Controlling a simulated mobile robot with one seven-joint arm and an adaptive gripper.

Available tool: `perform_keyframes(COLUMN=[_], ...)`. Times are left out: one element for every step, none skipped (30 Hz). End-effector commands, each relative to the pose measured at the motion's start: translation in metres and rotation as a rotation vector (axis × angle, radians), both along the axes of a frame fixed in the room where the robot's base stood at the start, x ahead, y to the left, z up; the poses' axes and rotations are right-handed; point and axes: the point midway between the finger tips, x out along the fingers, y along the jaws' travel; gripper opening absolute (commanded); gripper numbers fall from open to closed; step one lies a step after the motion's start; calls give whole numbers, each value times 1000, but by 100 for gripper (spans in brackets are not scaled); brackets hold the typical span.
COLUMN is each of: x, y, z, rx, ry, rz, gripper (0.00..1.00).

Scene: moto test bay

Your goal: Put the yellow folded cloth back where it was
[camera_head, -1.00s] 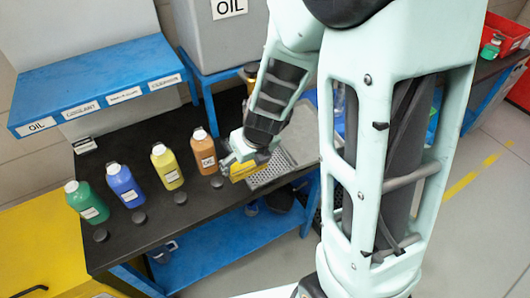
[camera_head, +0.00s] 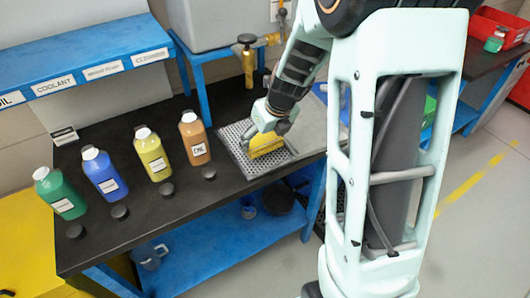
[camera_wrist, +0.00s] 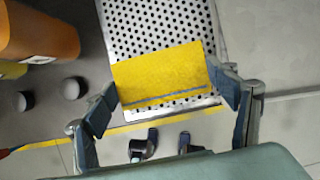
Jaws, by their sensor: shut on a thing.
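The yellow folded cloth (camera_head: 265,149) is a flat rectangle held in my gripper (camera_head: 268,128). In the wrist view, the cloth (camera_wrist: 162,72) spans between the two fingers of my gripper (camera_wrist: 163,88), with a blue-grey stripe along its near edge. It is over the perforated metal tray (camera_head: 237,133) at the right part of the dark bench. The tray's holes also show around the cloth in the wrist view (camera_wrist: 150,25). I cannot tell whether the cloth touches the tray.
Green (camera_head: 60,194), blue (camera_head: 104,175), yellow (camera_head: 153,155) and orange (camera_head: 194,139) bottles stand left of the tray, dark caps in front. A brass-coloured tap (camera_head: 248,62) hangs behind the tray. A blue labelled shelf (camera_head: 75,60) overhangs the back left.

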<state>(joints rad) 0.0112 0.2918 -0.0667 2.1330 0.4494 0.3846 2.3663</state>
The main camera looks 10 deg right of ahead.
Motion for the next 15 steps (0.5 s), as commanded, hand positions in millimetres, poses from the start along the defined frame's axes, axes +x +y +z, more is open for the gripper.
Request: perform_keyframes(x=[1, 1, 2, 2, 3, 5, 7, 8, 7, 7, 7, 7, 7, 7, 7], y=[-1, -1, -1, -2, -3, -4, -6, -7, -7, -7, -7, -6, -6, -6, -6], z=[-2, -2, -4, -5, -7, -10, -13, -16, -21, -25, -28, -32, -35, -38, -40], rx=[0, 0, 0, 0, 0, -1, -1, -1, -1, -1, -1, -1, -1, -1, 0], ry=[0, 0, 0, 0, 0, -1, -1, -1, -1, -1, -1, -1, -1, -1, -1], rz=[0, 0, 0, 0, 0, 0, 0, -2, 0, 0, 0, 0, 0, 0, 1], gripper=[60, 60, 60, 60, 60, 60, 60, 60, 60, 60, 60, 60, 60, 60, 60])
